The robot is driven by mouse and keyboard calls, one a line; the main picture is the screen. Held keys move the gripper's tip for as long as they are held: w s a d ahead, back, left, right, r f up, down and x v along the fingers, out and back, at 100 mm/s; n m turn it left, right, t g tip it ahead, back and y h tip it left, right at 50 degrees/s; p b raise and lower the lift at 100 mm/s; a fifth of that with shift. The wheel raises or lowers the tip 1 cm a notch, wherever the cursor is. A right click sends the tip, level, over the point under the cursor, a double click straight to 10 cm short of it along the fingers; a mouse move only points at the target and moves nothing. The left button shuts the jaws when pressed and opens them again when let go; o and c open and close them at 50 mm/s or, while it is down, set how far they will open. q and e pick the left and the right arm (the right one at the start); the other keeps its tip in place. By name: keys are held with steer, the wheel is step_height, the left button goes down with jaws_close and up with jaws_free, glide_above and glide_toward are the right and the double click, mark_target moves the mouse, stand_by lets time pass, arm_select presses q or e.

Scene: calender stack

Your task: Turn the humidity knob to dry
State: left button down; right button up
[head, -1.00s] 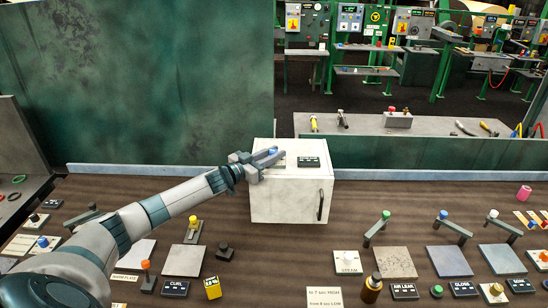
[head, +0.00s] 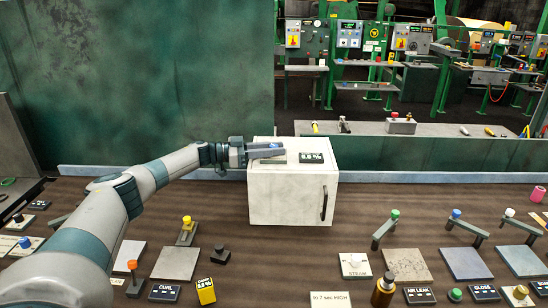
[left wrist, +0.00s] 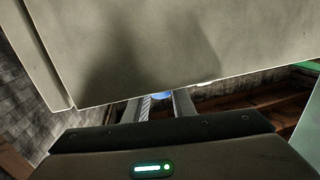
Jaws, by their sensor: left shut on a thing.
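A white cabinet (head: 288,195) with a dark door handle stands on the brown bench. A small blue knob (head: 272,145) is on its top, and blue also shows between the fingers in the left wrist view (left wrist: 160,96). A dark display (head: 312,158) beside it shows digits and a percent sign, too small to read surely. My left gripper (head: 268,150) reaches in from the left, over the cabinet top, and is shut on the blue knob. The fingers partly hide the knob, and I cannot read any dry mark. My right gripper is not in view.
Levers, plates and labelled displays line the front bench, with a yellow-topped lever (head: 187,222) left of the cabinet and a green-topped lever (head: 386,228) to its right. A brown bottle (head: 383,290) stands at the front. A green panel (head: 140,85) rises behind my arm.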

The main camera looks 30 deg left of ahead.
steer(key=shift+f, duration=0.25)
arm_select(q)
steer(key=c, duration=1.5)
jaws_free()
steer(key=shift+a, duration=0.1)
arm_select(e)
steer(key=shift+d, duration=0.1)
arm_select(q)
steer(key=shift+s+a+f+b, duration=0.1)
steer(key=shift+s+a+b, duration=0.3)
steer(key=b+v, duration=0.5)
steer(key=v, duration=1.1)
steer(key=shift+w+a, duration=0.1)
steer(key=shift+a, duration=0.05)
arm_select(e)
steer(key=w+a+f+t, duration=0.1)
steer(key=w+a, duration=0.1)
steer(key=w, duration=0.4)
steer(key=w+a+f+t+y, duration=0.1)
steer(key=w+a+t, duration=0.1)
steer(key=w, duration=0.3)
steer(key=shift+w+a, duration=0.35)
